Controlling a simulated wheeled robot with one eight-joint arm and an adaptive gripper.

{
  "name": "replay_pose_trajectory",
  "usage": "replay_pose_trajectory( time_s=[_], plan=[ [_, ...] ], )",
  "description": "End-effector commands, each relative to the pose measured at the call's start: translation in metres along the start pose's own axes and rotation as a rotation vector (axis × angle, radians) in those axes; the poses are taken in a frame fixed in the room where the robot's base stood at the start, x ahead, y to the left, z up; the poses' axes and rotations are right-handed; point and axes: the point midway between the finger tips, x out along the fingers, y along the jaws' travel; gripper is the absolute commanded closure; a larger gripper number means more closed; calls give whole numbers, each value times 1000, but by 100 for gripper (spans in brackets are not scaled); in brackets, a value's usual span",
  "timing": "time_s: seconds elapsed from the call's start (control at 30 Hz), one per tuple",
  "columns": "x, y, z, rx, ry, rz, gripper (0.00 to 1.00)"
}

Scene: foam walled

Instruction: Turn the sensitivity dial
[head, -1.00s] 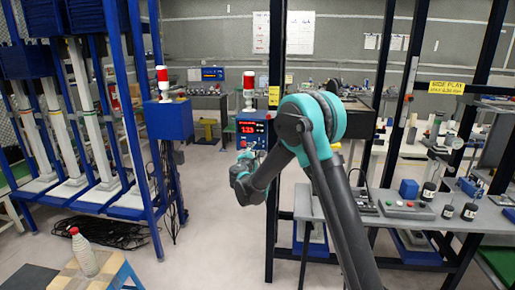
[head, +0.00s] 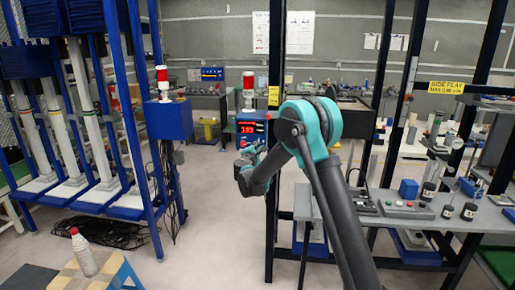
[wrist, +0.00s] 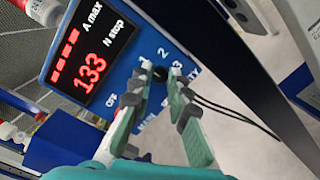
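The blue control box (head: 250,128) with a red-lit display stands beyond my arm in the head view. In the wrist view, its face (wrist: 120,70) shows the display (wrist: 92,65) reading 133, the figures 1, 2 and 3, and a partly covered label ending in "ITY". A small dark dial (wrist: 158,75) shows beside these figures. My gripper (wrist: 160,72) has its two green fingers apart, with the tips at the box face on either side of the dial. Whether they touch it I cannot tell. In the head view my gripper (head: 243,168) is just below the box, its fingers hardly visible.
A dark upright post (head: 273,190) stands right beside the box. A grey bench (head: 400,212) with small devices is to the right. A blue rack (head: 120,100) stands left. A bottle (head: 84,254) is on a stool at front left. Open floor lies between.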

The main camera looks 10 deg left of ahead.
Motion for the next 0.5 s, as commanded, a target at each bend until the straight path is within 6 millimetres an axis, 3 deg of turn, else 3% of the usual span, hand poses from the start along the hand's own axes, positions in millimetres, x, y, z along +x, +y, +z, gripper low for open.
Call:
replay_pose_trajectory(
  time_s=[0.5],
  plan=[
    [0, 0, 0, 73, 2, -6, 100]
  ],
)
